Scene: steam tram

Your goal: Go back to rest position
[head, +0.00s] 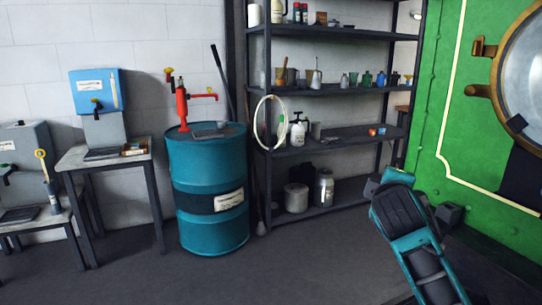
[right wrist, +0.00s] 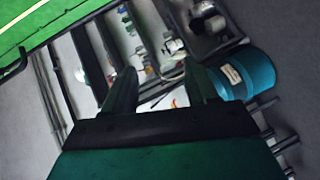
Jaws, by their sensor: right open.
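My right arm reaches up from the bottom right of the head view. Its gripper (head: 411,199) is in front of the shelf and the green tram side, clear of both. In the right wrist view the two dark fingers of the gripper (right wrist: 160,70) stand apart with nothing held between them. My left gripper is not in the head view.
A dark shelf rack (head: 335,92) holds bottles, jars and cans. A teal drum (head: 207,215) with a red hand pump (head: 182,105) stands left of it. The green tram side (head: 465,110) rises at the right. The grey floor (head: 290,270) in front is clear.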

